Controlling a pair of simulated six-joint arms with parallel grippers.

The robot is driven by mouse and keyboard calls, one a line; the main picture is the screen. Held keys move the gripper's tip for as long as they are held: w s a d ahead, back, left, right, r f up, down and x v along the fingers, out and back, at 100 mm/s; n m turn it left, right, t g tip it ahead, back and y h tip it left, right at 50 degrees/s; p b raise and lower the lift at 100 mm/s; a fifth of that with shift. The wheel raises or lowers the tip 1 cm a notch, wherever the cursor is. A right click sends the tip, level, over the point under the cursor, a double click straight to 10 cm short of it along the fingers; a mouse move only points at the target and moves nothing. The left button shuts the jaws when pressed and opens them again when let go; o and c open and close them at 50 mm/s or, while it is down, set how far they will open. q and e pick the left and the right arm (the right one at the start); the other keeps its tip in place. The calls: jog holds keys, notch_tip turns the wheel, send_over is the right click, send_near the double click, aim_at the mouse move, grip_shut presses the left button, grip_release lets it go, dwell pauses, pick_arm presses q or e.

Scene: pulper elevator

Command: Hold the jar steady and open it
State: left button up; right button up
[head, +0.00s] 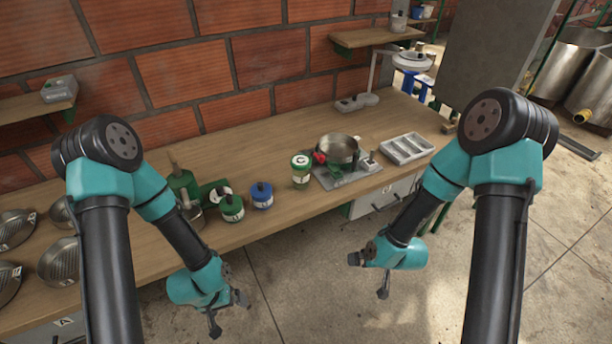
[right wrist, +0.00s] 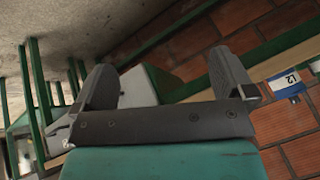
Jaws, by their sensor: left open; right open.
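Several small jars stand upright on the wooden bench in the head view. One is a green and white jar marked C (head: 301,169), near the middle. I cannot tell which one the task means. My left gripper (head: 229,313) is open and empty, in front of the bench edge and below the jars. My right gripper (head: 369,276) is open and empty, also in front of the bench; its spread fingers show in the right wrist view (right wrist: 165,82).
A scale with a metal pan (head: 338,149) stands right of the jars, beside a grey divided tray (head: 405,149). A brick wall (head: 262,54) closes the bench's back. The bench's front edge lies between my grippers and the jars.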

jog(key=w+a+r+n+t+y, duration=0.2)
jog(key=w+a+r+n+t, duration=0.25)
jog(key=w+r, duration=0.6)
jog(key=n+t+y, duration=0.2)
send_near(306, 169)
jog(key=r+v, duration=0.1)
jog(key=v, duration=0.5)
jog(key=shift+a+f, duration=0.15)
jog(key=shift+f, duration=0.1)
jog(key=x, duration=1.2)
jog(key=shift+f, duration=0.2)
jog(key=shift+x, duration=2.6)
jog(key=shift+f, duration=0.1)
